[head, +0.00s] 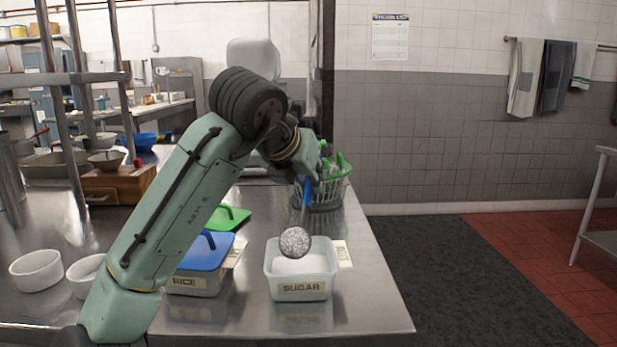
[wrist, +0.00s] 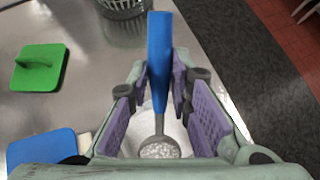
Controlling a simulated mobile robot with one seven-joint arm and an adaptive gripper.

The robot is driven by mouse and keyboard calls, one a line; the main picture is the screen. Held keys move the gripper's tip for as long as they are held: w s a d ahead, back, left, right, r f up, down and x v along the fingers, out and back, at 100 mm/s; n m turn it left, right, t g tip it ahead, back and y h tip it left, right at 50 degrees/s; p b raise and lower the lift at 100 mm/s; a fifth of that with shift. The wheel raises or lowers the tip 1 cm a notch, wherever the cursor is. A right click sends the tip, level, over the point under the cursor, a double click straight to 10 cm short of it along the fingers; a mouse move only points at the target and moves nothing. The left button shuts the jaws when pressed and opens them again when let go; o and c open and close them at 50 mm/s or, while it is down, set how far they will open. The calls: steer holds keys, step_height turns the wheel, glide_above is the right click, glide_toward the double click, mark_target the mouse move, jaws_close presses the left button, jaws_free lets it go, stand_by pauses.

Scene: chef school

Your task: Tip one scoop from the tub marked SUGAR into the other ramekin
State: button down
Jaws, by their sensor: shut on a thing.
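My gripper (wrist: 155,90) is shut on the blue handle (wrist: 160,55) of a scoop. The scoop's round bowl (head: 295,241) hangs over the open clear tub marked SUGAR (head: 301,290), about at its back rim in the head view. White grains show in the bowl in the wrist view (wrist: 160,150). I cannot tell how far the bowl is above the sugar. One white ramekin (head: 36,270) stands at the left of the counter. A second ramekin (head: 84,274) is to its right, partly hidden by my arm. The inside of both is hard to see.
A tub marked RICE with a blue lid (head: 205,251) stands left of the sugar tub. A green lid (head: 229,218) lies behind it, and a green-rimmed basket (head: 322,196) farther back. A wooden box (head: 118,186) is at the back left. The counter's right edge is near the sugar tub.

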steer(key=shift+w+d+r+p, duration=0.1)
steer(key=shift+w+r+p, duration=0.1)
steer(key=shift+r+p, duration=0.55)
steer(key=shift+w+d+r+p, duration=0.1)
steer(key=shift+w+r+p, duration=0.15)
steer(key=shift+r+p, duration=0.5)
steer(key=shift+w+d+r+p, duration=0.1)
steer(key=shift+w+r+p, duration=0.1)
steer(key=shift+r+p, duration=0.55)
